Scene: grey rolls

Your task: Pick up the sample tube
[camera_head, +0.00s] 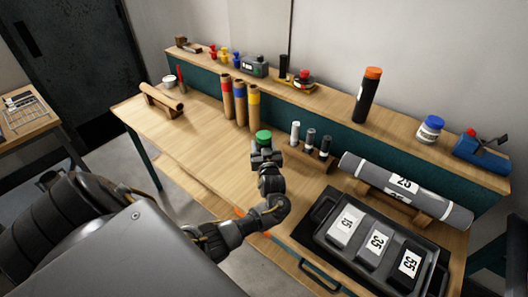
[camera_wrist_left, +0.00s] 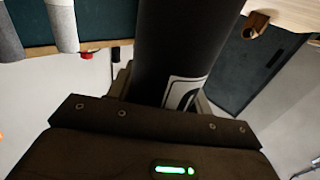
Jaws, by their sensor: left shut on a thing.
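My left gripper (camera_head: 264,157) is over the table's middle, shut on a dark tube with a green cap (camera_head: 264,136). In the head view mostly the cap shows above the gripper, and the jaws hide much of the body. In the left wrist view the dark tube body (camera_wrist_left: 182,40) stands between the jaws, with a white label (camera_wrist_left: 184,93) partly visible. I cannot tell whether its lower end touches the table. My right gripper is not in view.
Right of the gripper, a wooden rack (camera_head: 309,158) holds a white, a grey and a dark cylinder. A large grey roll (camera_head: 405,188) and a black tray (camera_head: 325,212) of labelled blocks are at right. The left tabletop is mostly clear.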

